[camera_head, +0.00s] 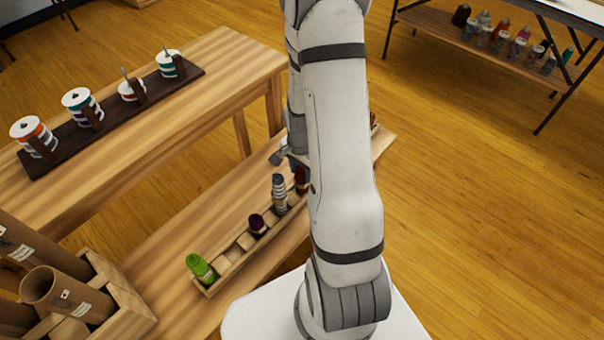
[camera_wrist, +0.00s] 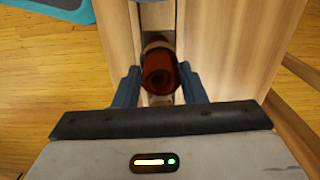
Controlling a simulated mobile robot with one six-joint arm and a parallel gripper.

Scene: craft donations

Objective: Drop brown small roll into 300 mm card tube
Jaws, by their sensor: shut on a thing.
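The brown small roll (camera_wrist: 160,75) is between my gripper's two blue-grey fingers (camera_wrist: 158,88) in the wrist view, its spiral end facing the camera and a paler band around it. My gripper is shut on it. In the head view a bit of the brown roll (camera_head: 301,180) shows beside my arm, at the slotted wooden rack (camera_head: 238,255); whether it touches the rack I cannot tell. Card tubes (camera_head: 58,290) lean in a wooden divided crate (camera_head: 125,300) at the lower left of the head view. Which one is 300 mm long I cannot tell.
The rack also holds a green roll (camera_head: 200,268), a dark purple roll (camera_head: 257,224) and a grey striped roll (camera_head: 279,192). Striped spools (camera_head: 82,103) stand on a dark board on the wooden table (camera_head: 215,95). My arm hides part of the rack.

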